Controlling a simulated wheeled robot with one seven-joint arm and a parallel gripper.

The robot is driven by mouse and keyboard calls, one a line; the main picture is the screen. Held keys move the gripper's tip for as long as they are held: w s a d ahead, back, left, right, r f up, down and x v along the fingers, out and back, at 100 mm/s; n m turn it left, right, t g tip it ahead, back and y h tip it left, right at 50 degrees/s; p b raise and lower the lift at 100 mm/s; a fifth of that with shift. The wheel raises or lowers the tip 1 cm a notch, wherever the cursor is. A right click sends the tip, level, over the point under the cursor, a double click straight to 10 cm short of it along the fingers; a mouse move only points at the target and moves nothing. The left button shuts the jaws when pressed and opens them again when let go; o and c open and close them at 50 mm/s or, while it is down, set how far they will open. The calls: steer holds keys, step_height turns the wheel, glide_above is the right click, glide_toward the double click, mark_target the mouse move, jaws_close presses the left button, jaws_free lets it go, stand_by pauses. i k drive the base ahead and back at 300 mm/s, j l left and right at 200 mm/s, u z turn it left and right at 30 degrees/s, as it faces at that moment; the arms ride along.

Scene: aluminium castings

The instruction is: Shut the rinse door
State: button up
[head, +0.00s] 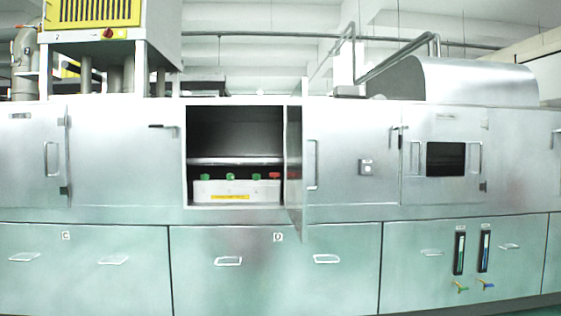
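One door (295,170) stands open on the long metal machine. It is swung out toward me at the right side of a dark opening (235,130), and I see it nearly edge-on. A bar handle (313,165) sticks out to the right at its near edge. I see no lettering that names it as the rinse door; it is the only door standing open. My gripper is not in view.
Inside the opening, a pale box (236,192) with green and red caps sits below a shelf (235,161). A windowed door (445,159) at the right is closed. Lower cabinet fronts (275,275) are closed. Nothing visibly blocks the space before the open door.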

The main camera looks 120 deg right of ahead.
mark_target(297, 138)
steer(key=k+z, duration=0.1)
steer(key=z, duration=0.35)
steer(key=k+l+z, duration=0.1)
steer(key=z, duration=0.35)
steer(key=k+l+z, duration=0.1)
steer(key=z, duration=0.3)
steer(key=l+z, duration=0.25)
steer(key=z, duration=0.2)
steer(key=k+l+z, duration=0.1)
steer(key=z, duration=0.35)
steer(key=l+z, duration=0.2)
steer(key=l, duration=0.4)
steer(key=l+z, duration=0.2)
steer(key=l, duration=0.45)
steer(key=i+l+z, duration=0.2)
steer(key=l, duration=0.4)
steer(key=l+z, duration=0.2)
steer(key=l, duration=0.45)
